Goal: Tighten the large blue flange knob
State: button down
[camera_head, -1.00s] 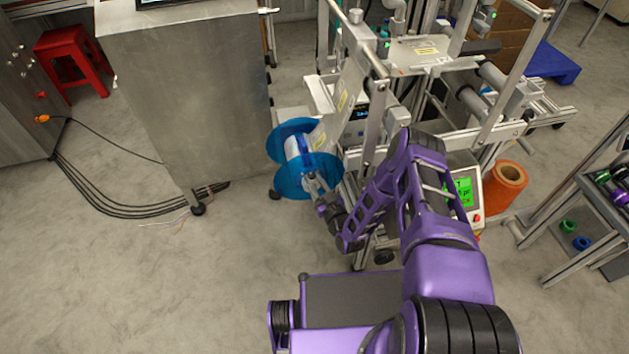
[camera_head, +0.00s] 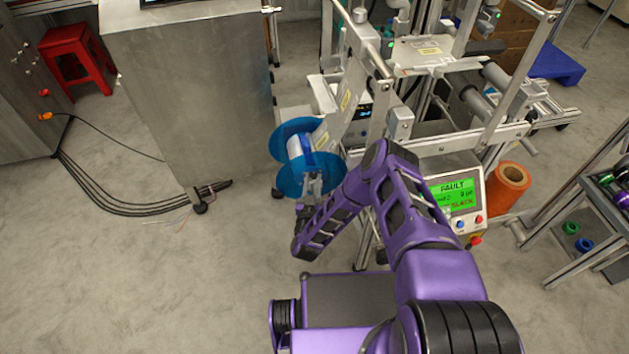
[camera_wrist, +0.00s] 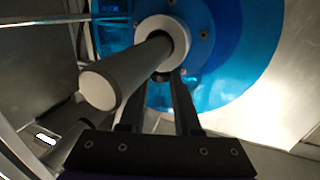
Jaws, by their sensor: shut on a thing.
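The large blue flange (camera_head: 291,180) is on the near end of the reel at the machine's left side. In the wrist view the blue disc (camera_wrist: 235,70) fills the upper middle, with a pale collar (camera_wrist: 176,32) around a thick grey shaft (camera_wrist: 125,72) that points toward the camera. My gripper (camera_wrist: 160,78) reaches in below the shaft, its two dark fingers running up to the collar's lower edge. Its tips are shut on a small dark part there, apparently the flange knob, mostly hidden by shaft and fingers. In the head view my gripper (camera_head: 312,188) is in front of the flange.
The machine's control panel (camera_head: 458,195) shows FAULT and SLACK on a green screen. A grey cabinet (camera_head: 185,95) stands left of the reel, with black cables (camera_head: 125,205) on the floor. An orange roll (camera_head: 508,185) stands at right. Floor at left front is clear.

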jog(key=shift+w+a+m+h, duration=0.1)
jog(key=shift+a+m+h, duration=0.1)
jog(key=shift+m+h, duration=0.7)
jog(key=shift+r+h, duration=0.1)
jog(key=shift+h, duration=0.2)
jog(key=c, duration=0.6)
grip_release()
